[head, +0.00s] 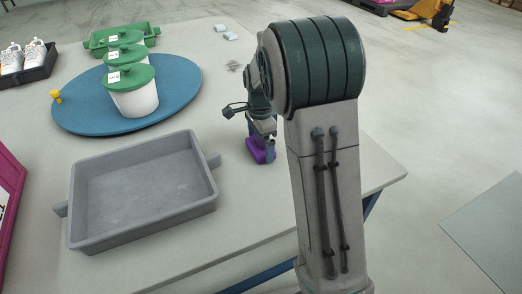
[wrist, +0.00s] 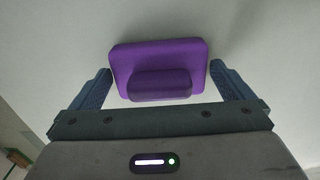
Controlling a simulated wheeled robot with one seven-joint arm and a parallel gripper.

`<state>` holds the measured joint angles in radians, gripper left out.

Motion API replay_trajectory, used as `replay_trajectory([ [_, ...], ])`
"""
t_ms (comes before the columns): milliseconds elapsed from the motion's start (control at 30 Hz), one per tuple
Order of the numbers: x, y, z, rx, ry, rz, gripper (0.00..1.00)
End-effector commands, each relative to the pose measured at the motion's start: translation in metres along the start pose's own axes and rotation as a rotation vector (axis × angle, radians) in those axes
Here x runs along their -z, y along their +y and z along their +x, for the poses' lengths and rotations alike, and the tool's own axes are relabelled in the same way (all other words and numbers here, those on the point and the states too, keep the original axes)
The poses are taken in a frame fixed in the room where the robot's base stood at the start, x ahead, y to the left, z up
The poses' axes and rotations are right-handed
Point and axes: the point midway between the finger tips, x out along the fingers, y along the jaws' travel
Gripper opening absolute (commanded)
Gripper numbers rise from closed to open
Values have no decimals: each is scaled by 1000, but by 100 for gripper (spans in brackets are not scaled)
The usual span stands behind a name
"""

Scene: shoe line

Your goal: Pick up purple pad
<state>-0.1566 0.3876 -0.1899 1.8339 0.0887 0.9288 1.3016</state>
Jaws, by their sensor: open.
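The purple pad (head: 258,150) lies on the grey table near its right side in the head view, partly hidden by my arm. In the wrist view the purple pad (wrist: 158,58) is a rounded rectangle with a raised grip block on top. My gripper (wrist: 162,82) is open, with one blue finger on each side of the pad's near part and a visible gap on both sides. In the head view my gripper (head: 262,148) is just above or at the pad; its exact height is hard to tell.
A grey tray (head: 200,205) stands left of the pad. Behind it, a blue round board (head: 185,95) bears white tubs with green lids (head: 135,100). A green crate (head: 95,45) and a dark tray with white shoes (head: 40,72) are farther back. The table's right edge is close to my arm.

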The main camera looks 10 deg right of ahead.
Motion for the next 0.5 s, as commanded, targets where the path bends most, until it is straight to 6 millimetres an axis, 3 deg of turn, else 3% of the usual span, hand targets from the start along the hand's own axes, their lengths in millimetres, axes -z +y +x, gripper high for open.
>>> replay_trajectory([
  [200, 0, 0, 2, 1, 0, 0, 100],
  [333, 0, 0, 2, 1, 0, 0, 67],
  [500, 0, 0, 2, 1, 0, 0, 67],
])
